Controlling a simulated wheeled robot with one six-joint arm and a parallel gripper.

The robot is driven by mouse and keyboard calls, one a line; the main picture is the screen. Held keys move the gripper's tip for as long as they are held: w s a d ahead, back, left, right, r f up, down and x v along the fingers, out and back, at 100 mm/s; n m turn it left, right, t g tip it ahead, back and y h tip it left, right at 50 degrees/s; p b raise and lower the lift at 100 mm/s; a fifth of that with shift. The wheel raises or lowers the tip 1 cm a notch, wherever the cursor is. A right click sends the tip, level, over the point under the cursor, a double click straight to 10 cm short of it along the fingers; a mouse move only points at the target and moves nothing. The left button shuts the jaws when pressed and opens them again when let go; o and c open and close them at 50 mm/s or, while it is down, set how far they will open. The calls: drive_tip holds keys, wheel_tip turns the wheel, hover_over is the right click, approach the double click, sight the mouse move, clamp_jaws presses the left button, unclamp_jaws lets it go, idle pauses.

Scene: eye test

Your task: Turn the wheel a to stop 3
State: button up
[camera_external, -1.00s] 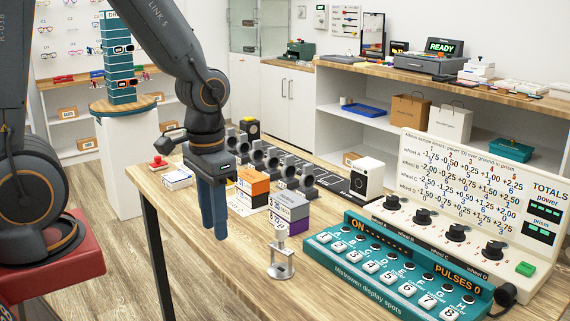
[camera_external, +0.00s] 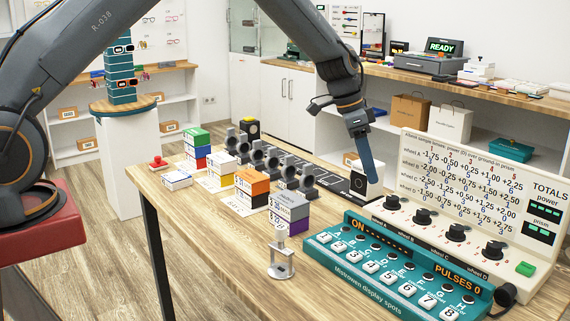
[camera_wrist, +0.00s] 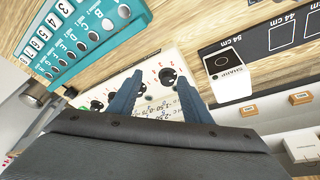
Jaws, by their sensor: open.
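Wheel a is the black knob (camera_external: 393,201) at the left end of a row of black knobs on the cream panel (camera_external: 526,212). In the wrist view a black knob (camera_wrist: 167,75) with red numbers around it, seemingly wheel a, lies beyond and between my blue fingers. My gripper (camera_external: 371,179) points down, above and a little left of wheel a, apart from it. In the wrist view my gripper (camera_wrist: 157,90) is open and nothing is between the fingers. The pointer direction of wheel a is too small to read.
A teal button console (camera_external: 385,265) lies in front of the panel. A white box (camera_external: 374,172) with a black front stands close behind my fingers. Coloured box stacks (camera_external: 290,207), grey lens holders (camera_external: 272,160) and a metal stand (camera_external: 281,262) are to the left.

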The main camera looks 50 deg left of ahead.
drive_tip(key=m, duration=0.1)
approach(392, 197)
drive_tip(key=shift+t+h, duration=0.3)
drive_tip(key=shift+a+p+x, duration=0.1)
drive_tip(key=shift+p+x, duration=0.6)
drive_tip(key=shift+x, duration=1.3)
drive_tip(key=shift+a+p+x, duration=0.15)
drive_tip(key=shift+p+x, duration=0.5)
drive_tip(key=shift+x, duration=1.4)
drive_tip(key=shift+s+f, duration=0.1)
drive_tip(key=shift+s, duration=0.1)
drive_tip(key=c, duration=1.1)
drive_tip(key=shift+o, duration=0.2)
